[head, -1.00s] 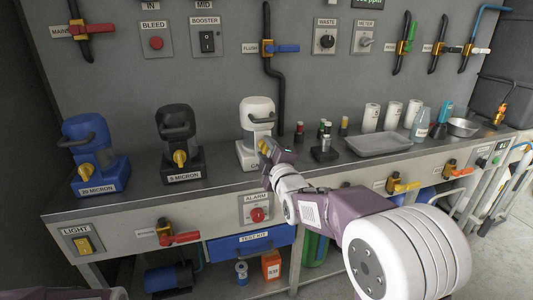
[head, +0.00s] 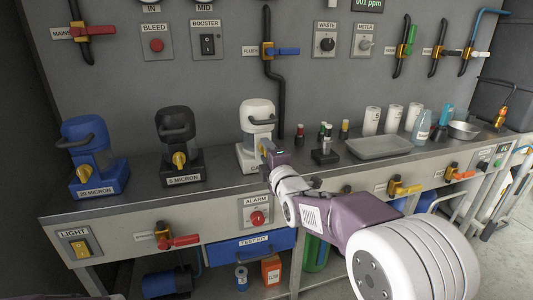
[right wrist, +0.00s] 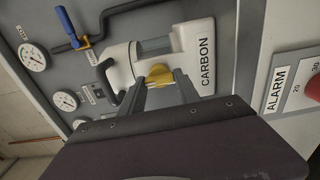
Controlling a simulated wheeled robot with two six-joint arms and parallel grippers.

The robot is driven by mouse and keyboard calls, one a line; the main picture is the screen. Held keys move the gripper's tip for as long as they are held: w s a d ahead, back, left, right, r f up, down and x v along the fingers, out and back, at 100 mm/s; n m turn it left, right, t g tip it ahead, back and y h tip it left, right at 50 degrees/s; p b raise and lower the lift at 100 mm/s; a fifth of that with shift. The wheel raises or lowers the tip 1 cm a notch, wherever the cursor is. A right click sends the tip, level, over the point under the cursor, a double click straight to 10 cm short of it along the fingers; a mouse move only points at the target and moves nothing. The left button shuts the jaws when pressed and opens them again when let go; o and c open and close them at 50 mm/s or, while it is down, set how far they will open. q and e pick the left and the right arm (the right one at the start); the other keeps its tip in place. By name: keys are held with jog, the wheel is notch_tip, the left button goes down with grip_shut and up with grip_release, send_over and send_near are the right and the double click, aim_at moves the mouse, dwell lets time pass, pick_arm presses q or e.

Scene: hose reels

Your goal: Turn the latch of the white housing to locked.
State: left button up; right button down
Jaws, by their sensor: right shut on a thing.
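The white housing (head: 257,112) stands on the bench and has a black carry handle and a white base. In the right wrist view the white housing (right wrist: 190,48) is marked CARBON. Its yellow latch (right wrist: 158,75) sits low on its front, partly hidden by the fingers. My right gripper (right wrist: 159,82) is shut on the yellow latch. In the head view my right gripper (head: 266,151) covers most of the latch. The latch's exact angle is hard to tell. My left gripper is not in view.
A black housing (head: 174,128) and a blue housing (head: 86,135) stand to the left, each with a yellow latch. Small bottles and a grey tray (head: 379,147) are to the right. The ALARM panel (head: 256,212) is on the bench front below.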

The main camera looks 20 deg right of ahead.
jog(key=shift+f, duration=0.1)
jog(key=c, duration=0.9)
grip_release()
jog(key=shift+o, duration=0.2)
jog(key=s+p, duration=0.2)
jog(key=s, duration=0.7)
jog(key=shift+d, duration=0.15)
